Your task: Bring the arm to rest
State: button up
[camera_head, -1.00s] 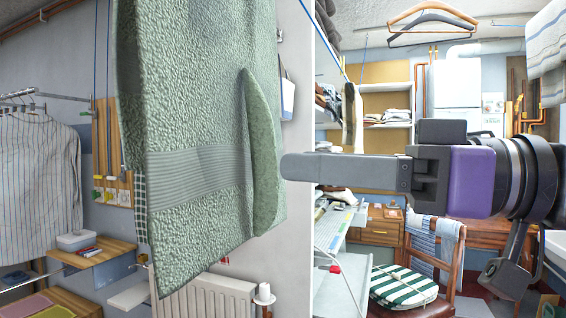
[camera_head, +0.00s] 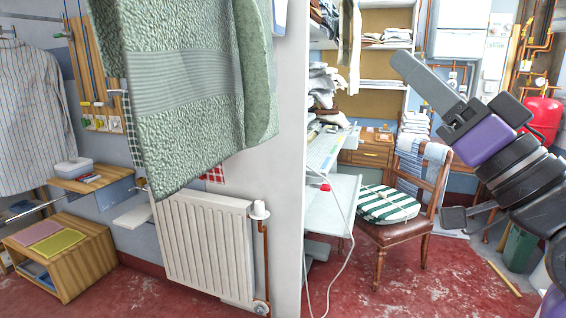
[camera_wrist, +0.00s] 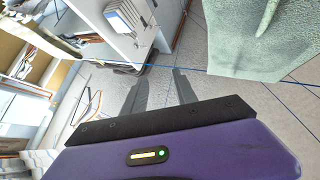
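My arm reaches in from the right edge in the head view. My gripper (camera_head: 408,66) points up and to the left, past its purple wrist section. In the wrist view my gripper (camera_wrist: 160,88) shows two grey fingers spread apart, with nothing between them. A green textured towel (camera_head: 180,110) hangs large at the left of the head view. Its corner also shows at the upper right of the wrist view (camera_wrist: 260,40). The gripper is apart from the towel.
A white radiator (camera_head: 205,245) stands below the towel, beside a pale wall edge (camera_head: 292,200). A wooden chair with a striped cushion (camera_head: 388,204) stands left of my arm. Shelves (camera_head: 385,65) with folded cloth are behind. Red floor (camera_head: 420,285) is clear in front.

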jog(key=s+d+f+m+t+h+p, duration=0.1)
jog(key=s+d+f+m+h, duration=0.15)
jog(key=f+h, duration=0.4)
jog(key=s+d+f+m+h+p, duration=0.1)
jog(key=s+d+f+m+h, duration=0.15)
jog(key=f, duration=0.65)
jog(key=s+d+f+m+t+h+p, duration=0.1)
jog(key=s+d+f+m+h, duration=0.15)
jog(key=f+h, duration=0.4)
jog(key=s+a+f+n+g+p, duration=0.1)
jog(key=s+f+g+p, duration=0.1)
jog(key=s+f, duration=0.4)
jog(key=s+a+f+n+g+y+p, duration=0.1)
jog(key=s+f+g, duration=0.2)
jog(key=s, duration=1.1)
jog(key=s+a+f+n+g+y+p, duration=0.1)
jog(key=s+a+f+n+g+p, duration=0.1)
jog(key=s+f, duration=0.8)
jog(key=shift+g+p, duration=0.3)
jog(key=shift+g, duration=0.4)
jog(key=shift+a+f, duration=0.1)
jog(key=shift+a, duration=0.05)
